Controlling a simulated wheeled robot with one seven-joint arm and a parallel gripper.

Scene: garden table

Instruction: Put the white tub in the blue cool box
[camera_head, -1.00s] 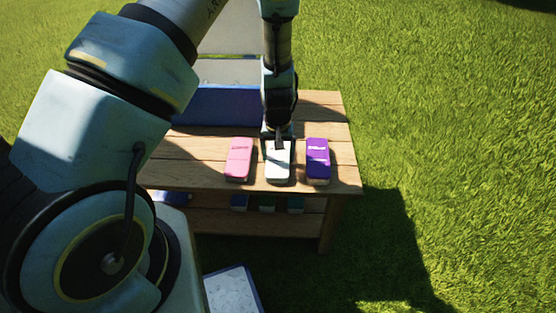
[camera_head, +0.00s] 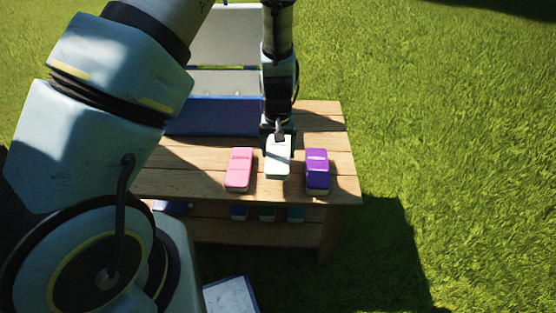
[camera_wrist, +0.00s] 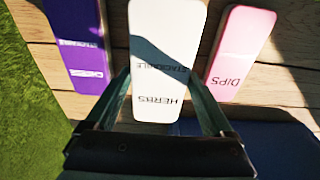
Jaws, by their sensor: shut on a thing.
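The white tub (camera_head: 278,163) is in my gripper (camera_head: 279,139), held a little above the wooden table between the pink and purple tubs. In the wrist view my gripper (camera_wrist: 160,88) has one finger on each side of the white tub (camera_wrist: 160,45), whose lid reads "HERBS". The blue cool box (camera_head: 212,117) stands at the back left of the table, with its grey lid (camera_head: 225,38) raised behind it.
A pink tub (camera_head: 239,169) labelled "DIPS" (camera_wrist: 240,50) lies left of the white tub, and a purple tub (camera_head: 317,170) lies right. Several small tubs sit on the shelf below. The wooden tabletop (camera_head: 323,118) is bare at the back right.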

